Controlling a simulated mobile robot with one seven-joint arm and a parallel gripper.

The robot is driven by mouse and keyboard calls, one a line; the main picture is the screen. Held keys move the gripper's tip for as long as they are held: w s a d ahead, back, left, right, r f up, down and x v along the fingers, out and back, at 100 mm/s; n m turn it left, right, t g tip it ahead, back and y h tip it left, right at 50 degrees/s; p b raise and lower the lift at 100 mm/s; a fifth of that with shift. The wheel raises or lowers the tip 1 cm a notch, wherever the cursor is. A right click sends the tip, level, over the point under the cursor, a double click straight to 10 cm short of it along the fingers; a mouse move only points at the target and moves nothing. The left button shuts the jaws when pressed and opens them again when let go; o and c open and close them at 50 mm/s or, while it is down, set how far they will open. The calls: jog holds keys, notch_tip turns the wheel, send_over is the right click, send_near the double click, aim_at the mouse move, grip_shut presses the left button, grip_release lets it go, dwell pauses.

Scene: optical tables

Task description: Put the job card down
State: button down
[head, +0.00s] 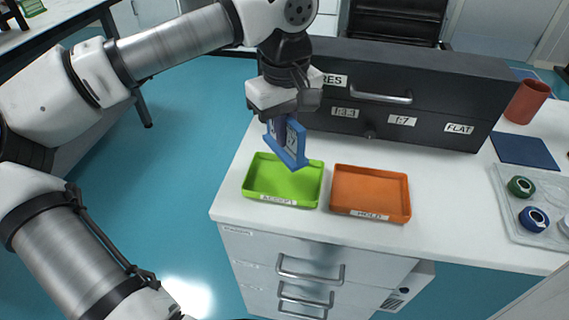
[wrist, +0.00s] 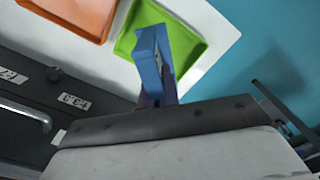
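The job card (head: 288,146) is a blue frame with a pale face bearing dark print. It hangs tilted under my gripper (head: 282,118), above the back right part of the green tray labelled ACCEPT (head: 253,188). My gripper is shut on the job card; the fingertips are mostly hidden. In the wrist view the blue job card (wrist: 150,60) shows edge-on in front of the green tray (wrist: 128,40). The inside of the green tray looks empty where I can see it.
An orange tray labelled HOLD (head: 370,190) stands right of the green one and is empty. A dark drawer unit (head: 440,95) stands close behind both. Further right are a red-brown cup (head: 527,102), a dark blue mat (head: 524,150) and a clear tray (head: 512,215) with several round items.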

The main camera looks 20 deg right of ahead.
jog(key=shift+f, duration=3.95)
jog(key=shift+f+b, duration=0.1)
jog(key=shift+b, duration=0.25)
jog(key=shift+f, duration=0.15)
jog(key=c, duration=1.6)
grip_release()
jog(key=shift+c, duration=0.2)
notch_tip(320, 180, up, 12)
jog(key=shift+r+p, duration=0.25)
jog(key=shift+p, duration=0.4)
